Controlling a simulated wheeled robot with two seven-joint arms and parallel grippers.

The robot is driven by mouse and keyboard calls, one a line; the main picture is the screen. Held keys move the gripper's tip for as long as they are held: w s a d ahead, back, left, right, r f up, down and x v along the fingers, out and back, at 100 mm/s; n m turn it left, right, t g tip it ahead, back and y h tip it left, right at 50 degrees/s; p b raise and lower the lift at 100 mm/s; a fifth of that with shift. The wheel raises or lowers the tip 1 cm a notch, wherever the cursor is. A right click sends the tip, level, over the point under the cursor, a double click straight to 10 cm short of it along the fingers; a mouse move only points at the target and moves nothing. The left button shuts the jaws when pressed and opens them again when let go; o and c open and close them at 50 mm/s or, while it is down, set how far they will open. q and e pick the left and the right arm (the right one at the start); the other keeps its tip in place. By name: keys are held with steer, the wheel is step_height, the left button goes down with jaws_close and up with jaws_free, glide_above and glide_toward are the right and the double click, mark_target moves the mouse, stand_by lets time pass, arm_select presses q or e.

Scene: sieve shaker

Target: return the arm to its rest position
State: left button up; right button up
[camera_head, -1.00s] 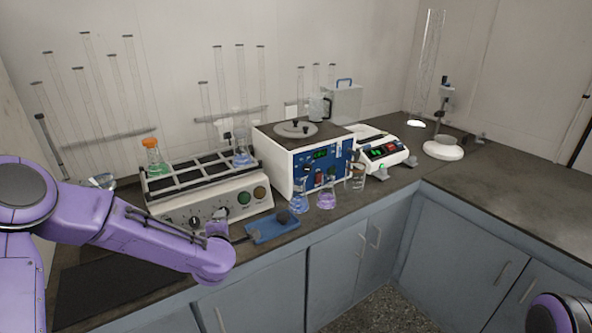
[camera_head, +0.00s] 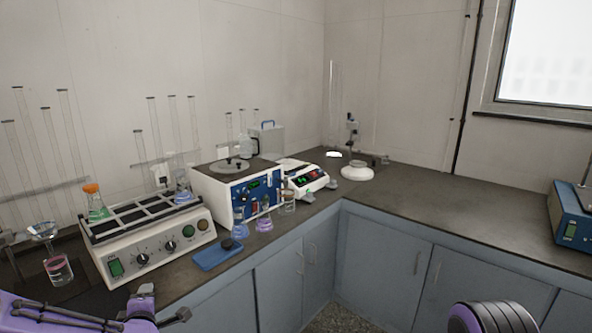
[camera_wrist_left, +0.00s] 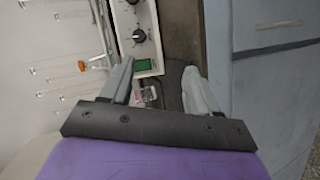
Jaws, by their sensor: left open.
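My left arm comes in low at the left of the head view. Its gripper (camera_head: 164,303) is open and empty, in front of the counter by the white shaker. In the left wrist view the two grey fingers (camera_wrist_left: 158,80) stand apart with nothing between them. The white shaker (camera_head: 150,250) with its black rack and knobs is beyond the gripper; its panel also shows sideways in the wrist view (camera_wrist_left: 137,25). A purple part of my right arm shows at the lower right of the head view, but its gripper is out of view.
A blue pad (camera_head: 218,255) lies near the counter edge, close to several small flasks. Blue cabinets (camera_head: 380,260) run below. The right counter (camera_head: 450,208) is largely clear.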

arm_select(q)
steer(key=s+d+f+m+g+h, duration=0.1)
steer(key=s+d+f+m+g, duration=0.2)
steer(key=s+f+m, duration=0.5)
steer(key=s+d+f+m+g+h, duration=0.2)
steer(key=s+d+f+m, duration=0.1)
steer(key=s+f, duration=0.95)
steer(key=s+f+m+g, duration=0.1)
steer(key=s+f+g, duration=0.1)
steer(key=s, duration=0.5)
steer(key=s+f+m+g, duration=0.2)
steer(key=s+f, duration=0.2)
steer(key=s, duration=0.3)
steer(key=shift+s+a, duration=0.15)
steer(key=shift+s, duration=0.25)
steer(key=shift+f, duration=0.1)
